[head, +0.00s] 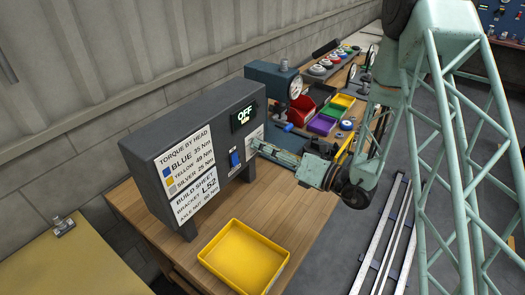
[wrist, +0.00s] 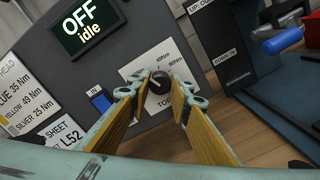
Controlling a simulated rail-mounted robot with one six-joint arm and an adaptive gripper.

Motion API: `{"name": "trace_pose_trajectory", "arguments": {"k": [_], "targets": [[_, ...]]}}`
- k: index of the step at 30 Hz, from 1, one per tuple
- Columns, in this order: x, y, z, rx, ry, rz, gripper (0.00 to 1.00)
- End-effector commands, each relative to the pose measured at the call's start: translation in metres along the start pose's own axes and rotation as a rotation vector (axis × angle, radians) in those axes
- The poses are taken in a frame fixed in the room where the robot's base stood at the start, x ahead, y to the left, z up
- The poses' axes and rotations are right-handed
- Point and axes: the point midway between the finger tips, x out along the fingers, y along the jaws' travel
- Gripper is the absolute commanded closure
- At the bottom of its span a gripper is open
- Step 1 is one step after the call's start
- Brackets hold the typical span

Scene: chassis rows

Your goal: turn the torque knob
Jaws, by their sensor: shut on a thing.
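The torque knob (wrist: 159,82) is a dark round knob on a white dial plate (wrist: 146,72) with Nm marks, on the grey torque box (head: 178,128). In the wrist view my gripper (wrist: 158,88) has its two fingers around the knob, one on each side, and is shut on it. In the head view my gripper (head: 262,146) reaches the right end of the box front and hides the knob. The box display (wrist: 89,29) reads OFF and idle. A blue switch (wrist: 100,102) sits left of the dial; it also shows in the head view (head: 235,158).
A yellow tray (head: 243,257) stands on the wooden bench in front of the box. A blue-grey press with a gauge (head: 295,87) stands behind the box's right end. Purple, green and yellow bins (head: 322,124) lie further along the bench.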

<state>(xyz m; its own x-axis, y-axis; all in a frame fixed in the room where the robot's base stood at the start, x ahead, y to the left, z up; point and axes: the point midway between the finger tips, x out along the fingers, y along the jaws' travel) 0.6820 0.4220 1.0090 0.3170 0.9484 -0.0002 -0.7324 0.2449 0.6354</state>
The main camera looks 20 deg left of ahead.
Motion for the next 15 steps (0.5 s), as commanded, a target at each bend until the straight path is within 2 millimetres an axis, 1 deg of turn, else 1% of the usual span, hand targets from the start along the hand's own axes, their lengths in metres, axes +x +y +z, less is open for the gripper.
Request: {"name": "trace_pose_trajectory", "arguments": {"k": [15], "targets": [[-0.0001, -0.0025, -0.0024, -0.447, -0.001, 0.000, 0.92]]}}
